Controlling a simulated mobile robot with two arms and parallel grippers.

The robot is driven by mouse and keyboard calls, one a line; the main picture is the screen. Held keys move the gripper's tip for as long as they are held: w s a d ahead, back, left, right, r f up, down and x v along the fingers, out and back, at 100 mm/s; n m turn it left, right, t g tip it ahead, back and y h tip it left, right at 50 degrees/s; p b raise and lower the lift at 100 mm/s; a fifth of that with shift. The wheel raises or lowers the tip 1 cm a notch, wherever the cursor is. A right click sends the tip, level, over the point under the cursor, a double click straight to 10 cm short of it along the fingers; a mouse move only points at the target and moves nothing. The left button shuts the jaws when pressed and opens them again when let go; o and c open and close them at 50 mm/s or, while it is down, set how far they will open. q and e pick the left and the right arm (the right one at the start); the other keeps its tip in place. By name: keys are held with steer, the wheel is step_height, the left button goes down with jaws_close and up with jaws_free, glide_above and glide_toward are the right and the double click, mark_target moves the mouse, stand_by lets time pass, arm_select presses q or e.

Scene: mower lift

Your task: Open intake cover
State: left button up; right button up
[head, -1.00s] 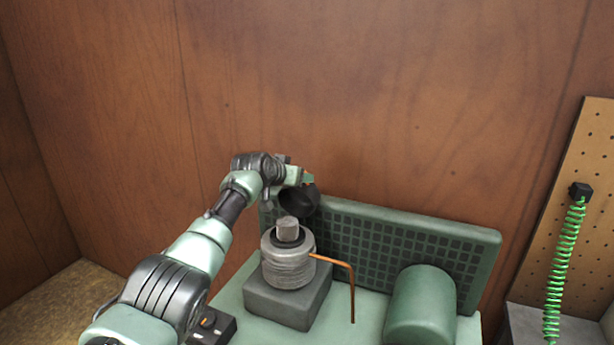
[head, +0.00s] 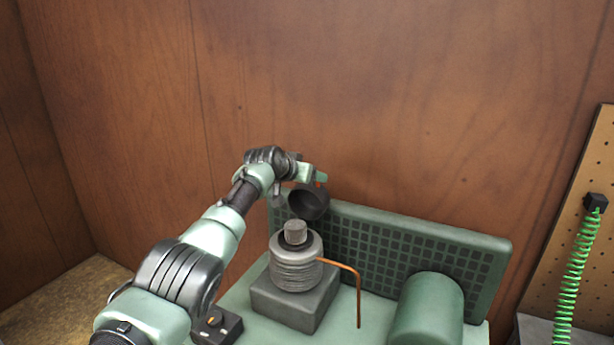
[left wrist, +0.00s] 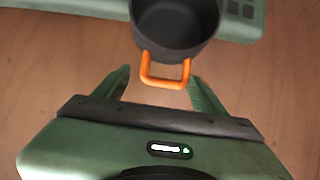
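The intake cover, a dark grey cup (head: 309,203), sits tilted behind and above the ribbed grey cylinder (head: 296,268) with its stubby top post, beside the green grille panel. The cup's hollow side also shows in the left wrist view (left wrist: 176,28). Its orange loop handle (left wrist: 164,80) points toward my left gripper. My left gripper (head: 318,177) is at the upper edge of the cup. In the left wrist view its two green fingers (left wrist: 160,76) stand apart on either side of the handle, with a gap at least on the left. My right gripper is not in view.
The green grille panel (head: 474,251) stands behind the cylinder. A bent copper pipe (head: 358,298) and a green rounded housing (head: 428,310) are to the right. A small dark switch box (head: 218,325) is front left. A green coiled hose (head: 568,275) hangs far right. The wooden wall is close behind.

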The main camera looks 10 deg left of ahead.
arm_select(q)
steer(key=shift+w+a+f, duration=0.1)
steer(key=shift+a+f, duration=0.05)
steer(key=shift+f, duration=0.2)
steer(key=b+v, duration=0.3)
steer(key=v, duration=0.4)
steer(key=shift+s+r, duration=0.2)
steer(key=shift+s, duration=0.1)
steer(key=shift+c, duration=0.3)
